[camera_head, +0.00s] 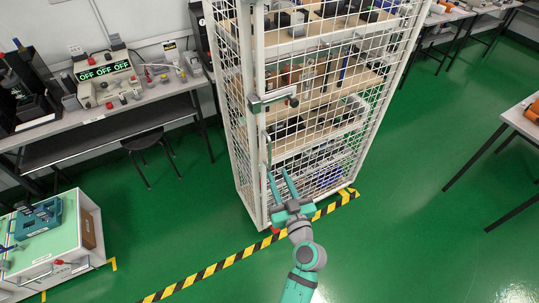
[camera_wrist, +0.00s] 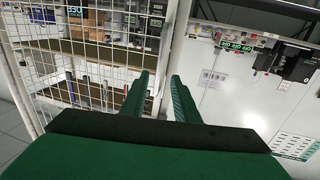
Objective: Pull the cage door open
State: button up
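The tall white wire-mesh cage (camera_head: 248,140) stands in the middle of the head view. Its mesh door (camera_head: 312,135) appears flush with the frame. A latch with a dark knob (camera_head: 273,100) sits across the door's left edge. A thin upright bar, perhaps a handle, shows below the latch, but I cannot make it out well. My gripper (camera_head: 279,179) is open and empty in front of the cage's lower left corner. In the wrist view, its green fingers (camera_wrist: 161,76) are spread before the mesh (camera_wrist: 90,62) and a white upright post (camera_wrist: 175,45). I cannot tell whether they touch anything.
Shelves in the cage hold several devices. A bench (camera_head: 110,115) with testers and a dark stool (camera_head: 148,141) stand to the left. A low white cart (camera_head: 90,228) is at lower left, a table (camera_head: 522,122) at right. Striped tape (camera_head: 235,258) marks the otherwise clear green floor.

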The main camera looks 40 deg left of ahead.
aim_at(270, 156)
jog(key=x, duration=1)
jog(key=shift+w+a, duration=0.25)
grip_shut()
